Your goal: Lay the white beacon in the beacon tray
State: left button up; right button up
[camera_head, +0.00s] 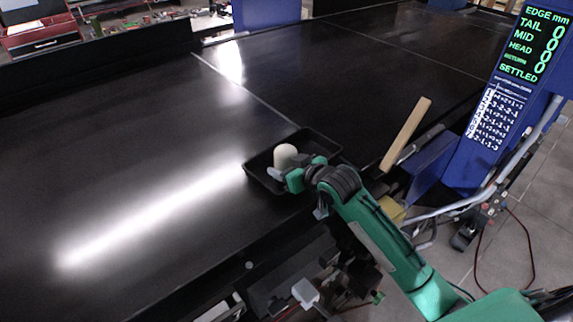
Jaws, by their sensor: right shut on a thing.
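The white beacon (285,154) is a small off-white, rounded piece. It shows at the black beacon tray (322,142), which lies on the dark conveyor near its front edge. My right gripper (283,172) reaches over the tray from the lower right and is shut on the beacon. The beacon looks upright, over or inside the tray. I cannot tell whether it touches the tray floor, as the gripper hides its lower part. My left gripper is not in view.
A wooden bar (406,134) slants up by the conveyor's right edge. A blue post carries a green-lettered display (533,42) reading SETTLED. The black conveyor surface (130,150) is clear to the left and behind. A red toolbox (40,38) stands at the far left.

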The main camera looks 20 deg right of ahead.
jog(key=shift+f, duration=0.1)
jog(key=o, duration=1.1)
jog(key=shift+s+d, duration=0.1)
jog(key=shift+s, duration=0.15)
jog(key=b+v, duration=0.4)
jog(key=v, duration=0.6)
jog(key=shift+v, duration=0.8)
